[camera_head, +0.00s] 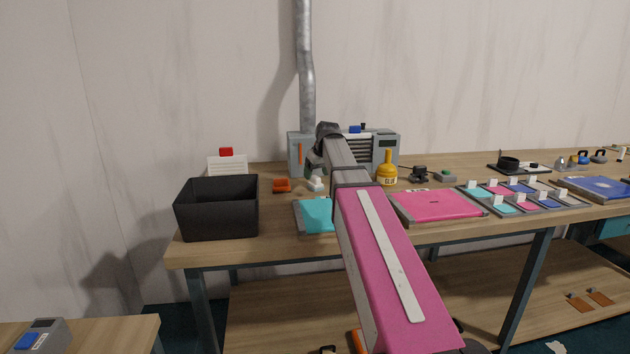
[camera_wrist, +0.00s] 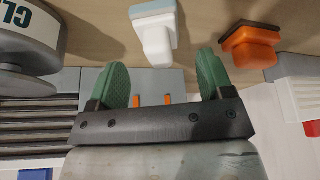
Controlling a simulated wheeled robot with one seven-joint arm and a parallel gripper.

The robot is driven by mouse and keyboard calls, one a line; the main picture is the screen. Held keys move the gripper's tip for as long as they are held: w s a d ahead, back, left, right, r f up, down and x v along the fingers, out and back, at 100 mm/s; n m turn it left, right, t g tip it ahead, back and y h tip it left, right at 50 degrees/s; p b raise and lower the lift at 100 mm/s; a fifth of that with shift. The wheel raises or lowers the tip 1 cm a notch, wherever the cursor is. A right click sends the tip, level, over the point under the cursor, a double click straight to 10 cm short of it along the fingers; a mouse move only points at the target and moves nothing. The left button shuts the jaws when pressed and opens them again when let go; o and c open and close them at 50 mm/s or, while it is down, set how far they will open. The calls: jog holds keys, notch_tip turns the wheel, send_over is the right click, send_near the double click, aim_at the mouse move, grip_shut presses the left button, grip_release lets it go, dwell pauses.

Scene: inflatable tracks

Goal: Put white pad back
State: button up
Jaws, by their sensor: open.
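The white pad (camera_wrist: 157,38), a white block with a handle and a pale blue base, stands on the table at the top middle of the wrist view. In the head view the white pad (camera_head: 316,184) shows just below the end of my arm. My gripper (camera_wrist: 162,64) has two green fingers spread apart with nothing between them. The white handle is just beyond the fingertips, roughly in line with the gap, and looks apart from both fingers. In the head view my gripper is mostly hidden by my wrist.
An orange pad (camera_wrist: 250,46) stands close beside the white one, near the right finger. A grey machine (camera_head: 300,152) with a duct is behind. A black bin (camera_head: 217,208), a teal tray (camera_head: 315,216), a pink tray (camera_head: 437,205) and a yellow flask (camera_head: 387,172) are nearby.

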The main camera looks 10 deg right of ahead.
jog(key=v, duration=0.7)
jog(key=shift+r, duration=0.25)
jog(key=shift+s, duration=0.1)
jog(key=shift+c, duration=0.3)
dwell(1.2)
